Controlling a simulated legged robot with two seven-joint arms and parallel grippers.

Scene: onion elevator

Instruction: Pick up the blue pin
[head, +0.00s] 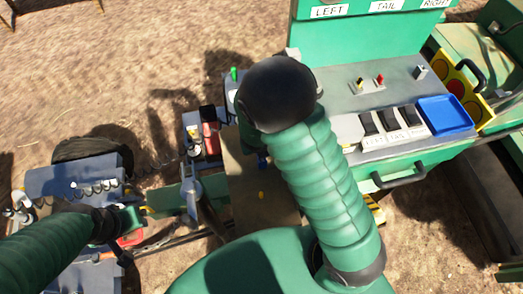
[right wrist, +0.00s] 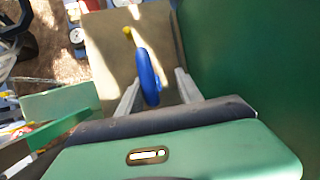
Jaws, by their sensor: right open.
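The blue pin (right wrist: 147,72) shows in the right wrist view as a blue oval handle over a brown board (right wrist: 110,60). A thin pale stem seems to run from it to a small yellow tip (right wrist: 127,31). My right gripper (right wrist: 158,80) is open, with one grey finger on each side of the blue handle; I cannot tell whether they touch it. In the head view my right arm hides that gripper, and only a bit of blue (head: 262,161) shows beside the arm. My left gripper (head: 136,216) is at the left, away from the pin; its fingers are unclear.
A green console (head: 350,90) with switches and a blue tray (head: 445,115) stands at the right. A green wall (right wrist: 250,60) rises close to the right gripper. Machinery with a red part (head: 210,138) and a wheel (head: 90,150) stands left. Bare dirt lies beyond.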

